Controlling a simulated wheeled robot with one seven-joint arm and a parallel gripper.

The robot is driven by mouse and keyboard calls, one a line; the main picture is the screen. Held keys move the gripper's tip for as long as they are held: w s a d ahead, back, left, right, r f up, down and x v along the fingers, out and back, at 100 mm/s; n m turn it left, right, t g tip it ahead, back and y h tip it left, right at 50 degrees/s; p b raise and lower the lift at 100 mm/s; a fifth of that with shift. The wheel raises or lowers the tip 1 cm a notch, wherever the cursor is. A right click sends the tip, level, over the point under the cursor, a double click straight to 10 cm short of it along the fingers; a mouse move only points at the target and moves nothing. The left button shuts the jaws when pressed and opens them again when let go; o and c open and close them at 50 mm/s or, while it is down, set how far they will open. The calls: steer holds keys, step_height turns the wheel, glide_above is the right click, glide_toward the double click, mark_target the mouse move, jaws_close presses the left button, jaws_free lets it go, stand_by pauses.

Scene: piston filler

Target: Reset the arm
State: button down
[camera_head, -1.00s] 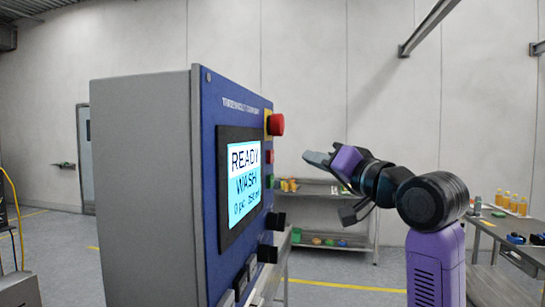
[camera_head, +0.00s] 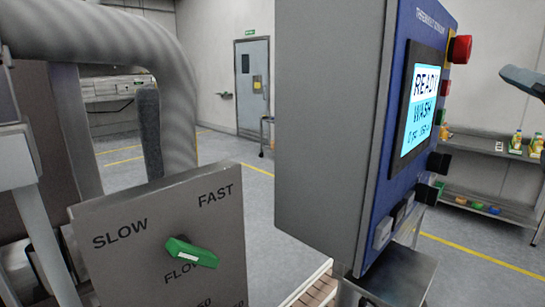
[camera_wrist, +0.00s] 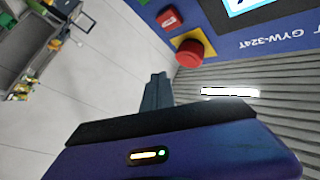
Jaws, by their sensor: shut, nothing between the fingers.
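My gripper (camera_wrist: 157,90) shows in the wrist view with its fingers together and nothing between them. It points toward the open floor and wall beside the control panel, apart from the panel's red mushroom button. In the head view only the grey tip of my gripper (camera_head: 522,82) shows at the right edge, to the right of the control panel. The rest of my arm is outside that view.
The blue-fronted control cabinet (camera_head: 325,120) has a lit READY / WASH screen (camera_head: 424,100) and a red mushroom button (camera_head: 460,48). A SLOW/FAST plate with a green knob (camera_head: 190,252) stands front left. A shelf (camera_head: 490,195) with bottles is behind at right.

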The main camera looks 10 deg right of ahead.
steer(key=s+a+f+h, duration=0.2)
steer(key=s+a+f, duration=0.15)
steer(key=f, duration=0.65)
steer(key=s+a+f+n+h, duration=0.1)
steer(key=s+a+f, duration=0.25)
steer(key=f, duration=0.65)
steer(key=s+a+f+h, duration=0.2)
steer(key=s+a+f, duration=0.15)
steer(key=f, duration=0.75)
steer(key=s+a+f+n+g+y, duration=0.2)
steer(key=s+a+f, duration=0.3)
steer(key=s+f, duration=0.2)
steer(key=s+a+f+n+g+y+b, duration=0.1)
steer(key=s+a+f, duration=0.4)
steer(key=s, duration=0.5)
steer(key=s+a+f+n+g+y, duration=0.3)
steer(key=s+a+f+n+y, duration=0.1)
steer(key=s+f, duration=0.5)
steer(key=shift+s+a+y, duration=0.35)
steer(key=shift+a+y, duration=0.15)
steer(key=shift+a, duration=0.2)
